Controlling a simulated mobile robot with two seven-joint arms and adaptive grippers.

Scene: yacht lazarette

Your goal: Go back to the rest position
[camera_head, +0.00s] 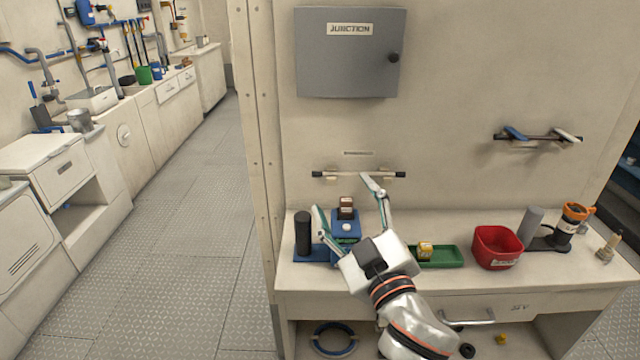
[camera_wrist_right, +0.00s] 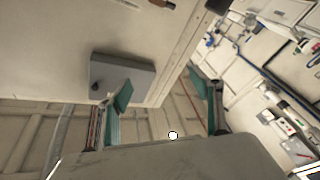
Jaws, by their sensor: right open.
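My right gripper (camera_head: 347,200) is open over the left part of the counter in the head view, its fingers spread and pointing toward the wall. Nothing shows between its fingers as held. Its two green-padded fingers (camera_wrist_right: 163,100) also stand apart in the right wrist view, with the grey junction box (camera_wrist_right: 122,75) beyond them. Behind the fingers in the head view are a blue device (camera_head: 345,226) and a small brown block (camera_head: 346,205). The gripper body hides part of the counter. My left gripper does not show.
A black cylinder (camera_head: 303,232), green tray (camera_head: 447,257), red bin (camera_head: 496,247) and orange-topped grinder (camera_head: 572,218) stand on the counter (camera_head: 500,281). A wall rail (camera_head: 340,174) runs close behind the fingertips. The junction box (camera_head: 350,60) hangs above. Open floor (camera_head: 180,250) lies to the left.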

